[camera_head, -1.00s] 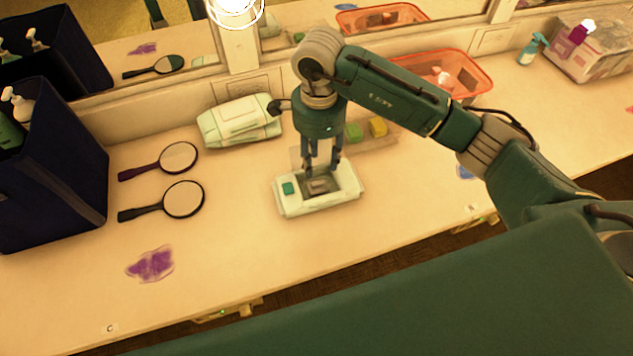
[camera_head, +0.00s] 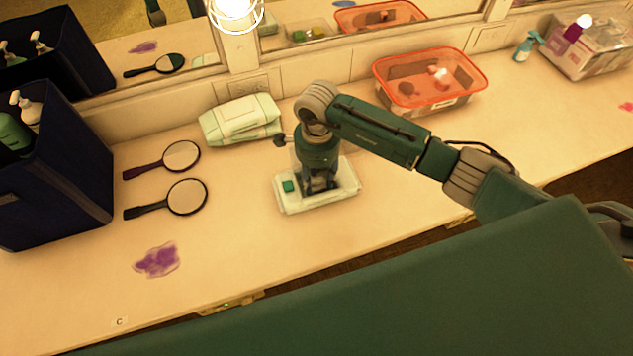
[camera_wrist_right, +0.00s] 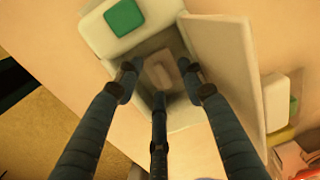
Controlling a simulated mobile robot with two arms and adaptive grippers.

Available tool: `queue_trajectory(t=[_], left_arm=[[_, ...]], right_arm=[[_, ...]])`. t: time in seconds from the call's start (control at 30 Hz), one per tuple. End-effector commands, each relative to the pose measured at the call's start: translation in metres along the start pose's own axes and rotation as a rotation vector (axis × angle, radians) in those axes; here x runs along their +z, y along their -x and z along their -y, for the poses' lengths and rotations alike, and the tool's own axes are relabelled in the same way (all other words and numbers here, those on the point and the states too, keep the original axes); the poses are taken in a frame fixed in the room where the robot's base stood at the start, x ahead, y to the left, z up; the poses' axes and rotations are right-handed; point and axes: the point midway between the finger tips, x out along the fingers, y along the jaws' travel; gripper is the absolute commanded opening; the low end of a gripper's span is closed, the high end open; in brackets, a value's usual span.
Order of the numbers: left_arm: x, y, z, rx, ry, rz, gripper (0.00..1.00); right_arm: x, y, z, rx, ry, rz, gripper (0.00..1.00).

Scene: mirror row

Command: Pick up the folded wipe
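A pale box of wipes (camera_head: 290,203) with a green square on top lies on the counter, and its lid (camera_wrist_right: 222,70) stands open. The folded wipe (camera_wrist_right: 162,72) shows in the box's dark opening in the right wrist view, between and beyond my fingertips. In the head view the gripper hides it. My right gripper (camera_head: 320,187) points down at the opening, fingers low over or just inside it. In the right wrist view the fingers (camera_wrist_right: 160,88) are spread apart, with nothing clearly held. Whether they touch the wipe I cannot tell. My left gripper is not in view.
A closed pale packet (camera_head: 240,120) lies behind, near the mirror. Two hand mirrors (camera_head: 187,197) and a dark bin (camera_head: 55,165) with bottles are at the left. A purple smear (camera_head: 157,260) marks the counter. An orange basket (camera_head: 430,82) stands at the back right.

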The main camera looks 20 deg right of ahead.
Motion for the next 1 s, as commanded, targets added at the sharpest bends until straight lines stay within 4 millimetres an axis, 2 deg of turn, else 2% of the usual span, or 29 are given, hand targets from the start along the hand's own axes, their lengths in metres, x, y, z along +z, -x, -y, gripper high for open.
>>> queue_trajectory(t=[0.03, 0.2, 0.67, 0.87, 1.0], left_arm=[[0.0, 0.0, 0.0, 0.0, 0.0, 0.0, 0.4], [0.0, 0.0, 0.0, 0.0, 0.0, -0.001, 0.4], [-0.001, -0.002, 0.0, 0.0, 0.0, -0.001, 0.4], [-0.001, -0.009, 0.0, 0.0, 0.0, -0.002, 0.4], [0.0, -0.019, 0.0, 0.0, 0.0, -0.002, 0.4]], right_arm=[[0.0, 0.0, 0.0, 0.0, 0.0, 0.0, 0.34], [0.0, 0.0, 0.0, 0.0, 0.0, 0.0, 0.03], [0.0, 0.006, 0.001, -0.002, 0.0, 0.0, 0.03], [-0.001, 0.033, 0.002, -0.007, 0.001, 0.0, 0.03], [0.0, 0.068, 0.003, -0.009, 0.001, 0.0, 0.03]])
